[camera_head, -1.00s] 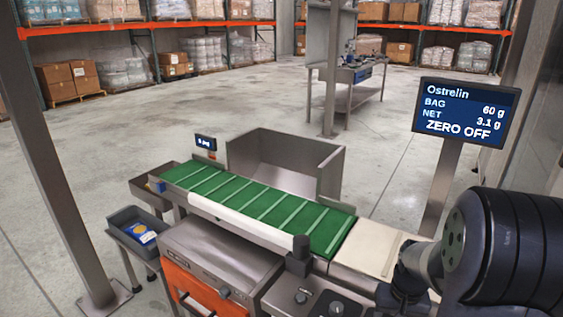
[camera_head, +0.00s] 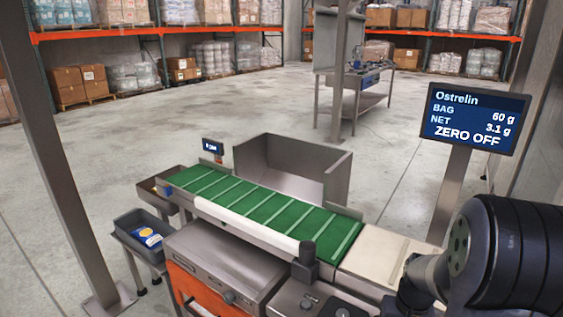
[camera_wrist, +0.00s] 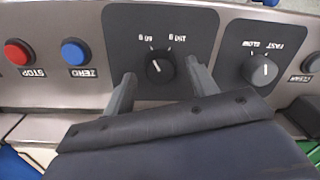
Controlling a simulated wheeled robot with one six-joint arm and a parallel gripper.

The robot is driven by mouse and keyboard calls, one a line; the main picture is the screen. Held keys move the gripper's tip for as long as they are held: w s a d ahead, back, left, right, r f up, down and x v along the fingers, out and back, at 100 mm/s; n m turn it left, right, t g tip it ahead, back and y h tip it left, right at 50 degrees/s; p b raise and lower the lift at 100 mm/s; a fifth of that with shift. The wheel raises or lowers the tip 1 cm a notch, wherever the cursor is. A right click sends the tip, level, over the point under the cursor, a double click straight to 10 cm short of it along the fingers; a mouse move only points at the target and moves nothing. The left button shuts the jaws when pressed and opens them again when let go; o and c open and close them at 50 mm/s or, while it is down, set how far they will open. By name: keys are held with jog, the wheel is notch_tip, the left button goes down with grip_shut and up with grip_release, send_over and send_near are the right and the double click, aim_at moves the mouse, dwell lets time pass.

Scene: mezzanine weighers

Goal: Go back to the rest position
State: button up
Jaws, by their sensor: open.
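In the wrist view my gripper (camera_wrist: 158,88) is open, its two fingers spread either side of a black knob (camera_wrist: 160,66) marked 60 g and 150 g on a dark plate. I cannot tell how far the fingertips are from the panel. To the right is a second knob (camera_wrist: 259,70) marked SLOW and FAST. To the left are a blue ZERO button (camera_wrist: 74,52) and a red STOP button (camera_wrist: 17,53). In the head view my dark arm is at the lower right and the gripper is hidden.
A weigher with a green belt (camera_head: 262,209) crosses the middle of the head view. A display (camera_head: 474,118) reads Ostrelin, BAG 60 g, NET 3.1 g, ZERO OFF. A steel post (camera_head: 62,150) stands left. Open floor lies behind.

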notch_tip(320, 180, up, 9)
jog(key=p, duration=0.1)
notch_tip(320, 180, down, 11)
jog(key=shift+s+r+b, duration=0.1)
jog(key=shift+r+b, duration=0.1)
jog(key=shift+b, duration=0.6)
jog(key=shift+r+m, duration=0.15)
jog(key=shift+m, duration=0.25)
jog(key=m, duration=0.4)
jog(key=shift+a+m, duration=0.1)
jog(key=shift+m, duration=0.2)
jog(key=m+b, duration=0.1)
jog(key=m, duration=0.5)
jog(key=shift+m, duration=0.4)
notch_tip(320, 180, up, 11)
jog(key=p, duration=0.2)
jog(key=shift+s+h, duration=0.2)
jog(key=shift+h, duration=0.1)
